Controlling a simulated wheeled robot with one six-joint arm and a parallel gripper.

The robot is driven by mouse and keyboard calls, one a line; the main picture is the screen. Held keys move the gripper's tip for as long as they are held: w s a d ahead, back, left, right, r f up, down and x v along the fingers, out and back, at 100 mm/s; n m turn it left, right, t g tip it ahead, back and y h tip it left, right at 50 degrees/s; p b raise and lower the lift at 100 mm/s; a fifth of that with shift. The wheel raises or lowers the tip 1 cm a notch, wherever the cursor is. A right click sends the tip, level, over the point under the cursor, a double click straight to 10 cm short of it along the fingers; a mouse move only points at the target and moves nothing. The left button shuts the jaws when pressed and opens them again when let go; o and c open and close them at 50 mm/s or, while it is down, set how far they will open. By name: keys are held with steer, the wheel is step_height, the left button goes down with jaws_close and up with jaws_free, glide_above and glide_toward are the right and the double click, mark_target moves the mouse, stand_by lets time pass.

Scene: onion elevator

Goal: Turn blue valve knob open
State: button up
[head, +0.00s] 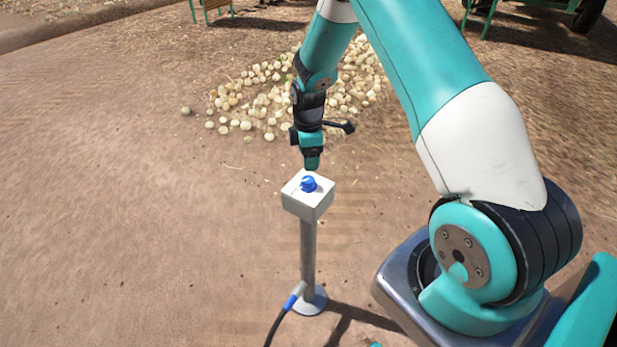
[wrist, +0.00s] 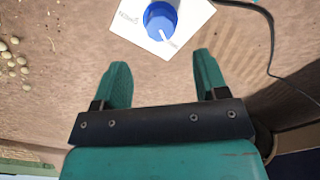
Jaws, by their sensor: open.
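The blue valve knob (head: 308,184) sits on top of a white box (head: 307,205) on a grey post. In the wrist view the knob (wrist: 160,20) is near the top edge, with a white pointer line aimed down and to the right. Dark lettering shows on the white box top (wrist: 192,14), too small to read surely. My gripper (head: 312,168) points down just above and behind the knob in the head view. In the wrist view its two teal fingers (wrist: 161,75) are apart and empty, short of the knob and not around it.
The post (head: 308,250) stands on a round base (head: 309,300) with a black and blue hose beside it. A pile of onions (head: 260,95) lies on the ground behind. Green metal frames stand at the back. The dirt ground left of the post is clear.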

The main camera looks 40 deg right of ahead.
mark_target(308, 179)
step_height(308, 179, down, 9)
steer(key=shift+f+p, duration=0.1)
steer(key=shift+p, duration=0.5)
steer(key=c, duration=0.9)
